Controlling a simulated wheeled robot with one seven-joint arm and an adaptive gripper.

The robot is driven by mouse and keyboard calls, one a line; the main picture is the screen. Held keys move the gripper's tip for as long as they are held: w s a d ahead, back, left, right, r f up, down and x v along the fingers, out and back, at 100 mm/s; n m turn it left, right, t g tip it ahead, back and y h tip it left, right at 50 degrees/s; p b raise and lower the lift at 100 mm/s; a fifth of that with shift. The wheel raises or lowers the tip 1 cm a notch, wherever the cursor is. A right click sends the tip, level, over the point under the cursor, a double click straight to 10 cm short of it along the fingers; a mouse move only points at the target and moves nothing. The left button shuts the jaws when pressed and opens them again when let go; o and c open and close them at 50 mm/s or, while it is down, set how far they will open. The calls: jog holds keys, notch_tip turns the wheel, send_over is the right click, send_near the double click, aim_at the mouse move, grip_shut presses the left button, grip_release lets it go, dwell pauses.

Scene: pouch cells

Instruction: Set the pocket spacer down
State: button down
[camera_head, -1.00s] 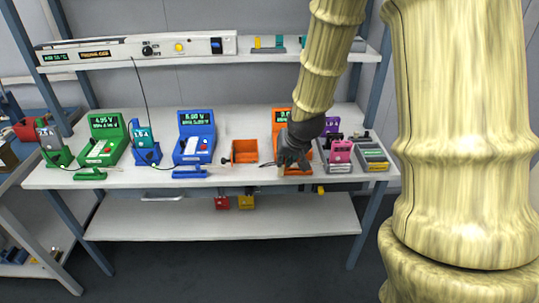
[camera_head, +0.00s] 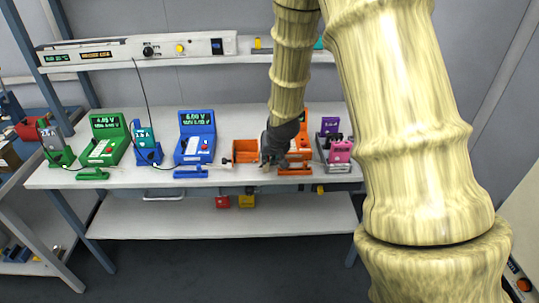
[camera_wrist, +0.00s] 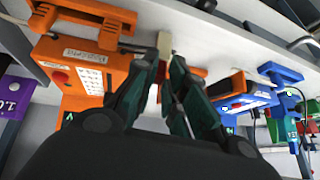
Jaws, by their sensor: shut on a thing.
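My gripper (camera_head: 267,163) is low over the front part of the bench, between the orange holder and the orange tester. In the wrist view its dark fingers (camera_wrist: 170,62) are closed on a small cream piece, which I take to be the pocket spacer (camera_wrist: 165,43). Part of the spacer sticks out past the fingertips. I cannot tell whether it touches the bench top. The orange holder (camera_head: 244,150) stands just left of my gripper in the head view and is partly hidden behind the fingers in the wrist view (camera_wrist: 196,73).
The orange tester (camera_head: 301,146) stands right of my gripper, with an orange bar (camera_head: 295,172) before it. A blue tester (camera_head: 196,140) and green tester (camera_head: 104,145) stand left. A grey tray (camera_head: 338,166) with a pink cell is at right. A shelf (camera_head: 130,52) runs above.

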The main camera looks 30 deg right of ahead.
jog(key=shift+f, duration=0.2)
jog(key=c, duration=1.5)
grip_release()
jog(key=shift+o, duration=0.2)
